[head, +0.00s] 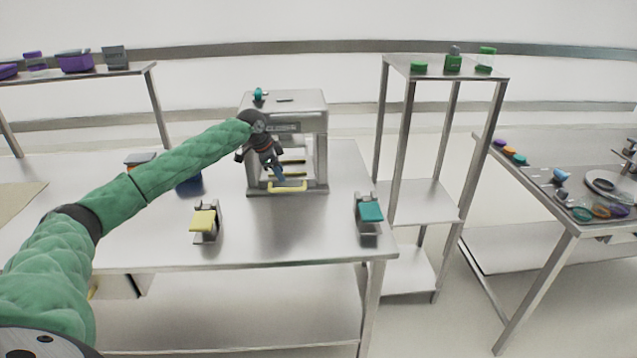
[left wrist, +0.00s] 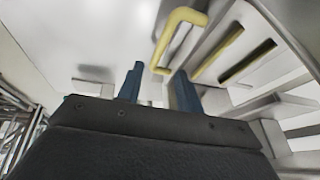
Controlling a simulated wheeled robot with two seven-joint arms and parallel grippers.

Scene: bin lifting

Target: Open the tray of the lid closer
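The lid closer (head: 318,140) is a silver box-shaped machine standing at the back of the metal table. Its tray has a yellow handle (head: 288,187) at the low front. The handle also shows as a bent yellow bar in the left wrist view (left wrist: 182,20). My left gripper (head: 282,178) is in front of the machine, pointing down close to the handle. Its two blue fingers (left wrist: 158,86) are apart, with the handle's near end beyond the gap between them. I cannot tell whether they touch it. My right gripper is not in view.
A yellow-topped holder (head: 204,221) and a teal-topped holder (head: 369,212) stand toward the table's front. The table (head: 285,240) between them is clear. A metal shelf (head: 420,200) stands to the right. A blue object (head: 189,186) is partly hidden behind my left arm.

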